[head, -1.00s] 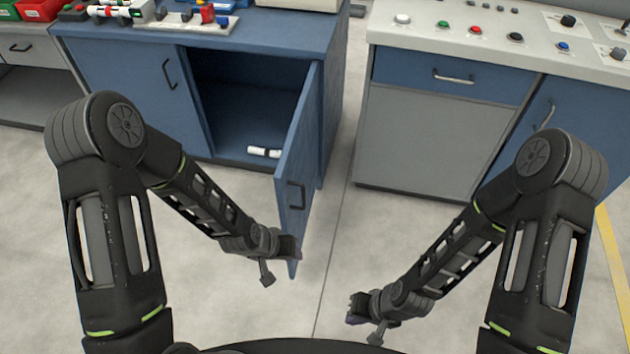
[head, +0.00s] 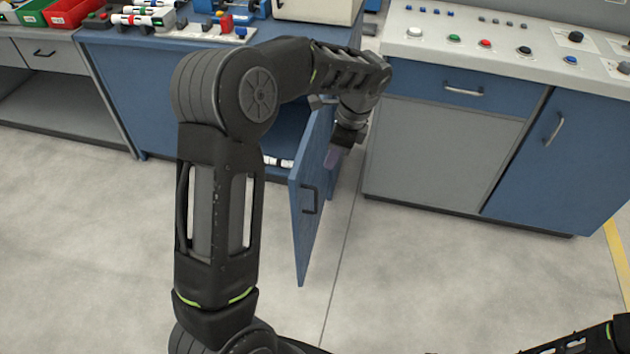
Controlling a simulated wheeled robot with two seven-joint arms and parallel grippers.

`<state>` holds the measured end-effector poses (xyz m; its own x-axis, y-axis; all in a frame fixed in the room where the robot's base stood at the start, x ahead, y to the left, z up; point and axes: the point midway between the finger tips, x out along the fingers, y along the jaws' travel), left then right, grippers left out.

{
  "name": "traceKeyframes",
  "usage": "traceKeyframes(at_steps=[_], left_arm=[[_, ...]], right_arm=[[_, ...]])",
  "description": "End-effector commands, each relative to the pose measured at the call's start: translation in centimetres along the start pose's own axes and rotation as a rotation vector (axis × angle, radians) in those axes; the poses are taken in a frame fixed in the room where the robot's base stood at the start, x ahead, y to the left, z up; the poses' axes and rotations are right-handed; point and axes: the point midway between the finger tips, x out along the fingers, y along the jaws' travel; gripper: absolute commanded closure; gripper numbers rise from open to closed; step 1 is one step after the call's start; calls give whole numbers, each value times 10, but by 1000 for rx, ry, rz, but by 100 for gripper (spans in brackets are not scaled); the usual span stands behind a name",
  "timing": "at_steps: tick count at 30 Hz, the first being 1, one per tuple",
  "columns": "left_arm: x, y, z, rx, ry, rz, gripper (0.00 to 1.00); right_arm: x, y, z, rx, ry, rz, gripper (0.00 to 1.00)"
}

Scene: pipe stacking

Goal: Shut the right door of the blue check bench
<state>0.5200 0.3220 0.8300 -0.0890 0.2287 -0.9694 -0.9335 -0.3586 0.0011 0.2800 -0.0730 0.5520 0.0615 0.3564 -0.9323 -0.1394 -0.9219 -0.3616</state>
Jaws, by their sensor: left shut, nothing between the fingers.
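The blue check bench (head: 160,100) stands at the back left. Its right door (head: 308,215) stands wide open, jutting out toward me, with a dark handle on its right-hand, outer face. My left arm reaches across the bench front, and my left gripper (head: 334,158) is shut and empty, pointing down at the outer side of the door, above the handle. I cannot tell whether it touches the door. A white pipe piece with dark bands (head: 277,162) lies inside the open compartment; my left arm hides much of the opening. My right gripper is out of view.
A second blue and grey bench (head: 440,150) with buttons on top stands at the right, leaving a floor gap beside the door. Red and green bins (head: 70,12) and white pipes (head: 145,18) sit at the back left. The floor in front is clear.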

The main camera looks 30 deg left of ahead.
Motion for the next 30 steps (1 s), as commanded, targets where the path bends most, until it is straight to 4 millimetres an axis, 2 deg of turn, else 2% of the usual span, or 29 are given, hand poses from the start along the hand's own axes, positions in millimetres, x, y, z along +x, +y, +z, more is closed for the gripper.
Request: traceKeyframes(at_steps=[8, 14, 20, 29, 30], left_arm=[[1, 0, -1, -1, 2, 0, 100], [12, 1, -1, -1, 2, 2, 100], [41, 1, -1, -1, 2, 5, 100], [101, 2, -2, -1, 2, 5, 100], [103, 1, 4, -5, 3, 2, 100]], right_arm=[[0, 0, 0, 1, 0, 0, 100], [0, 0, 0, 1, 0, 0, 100], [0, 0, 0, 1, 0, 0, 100], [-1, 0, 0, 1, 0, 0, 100], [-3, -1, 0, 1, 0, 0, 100]])
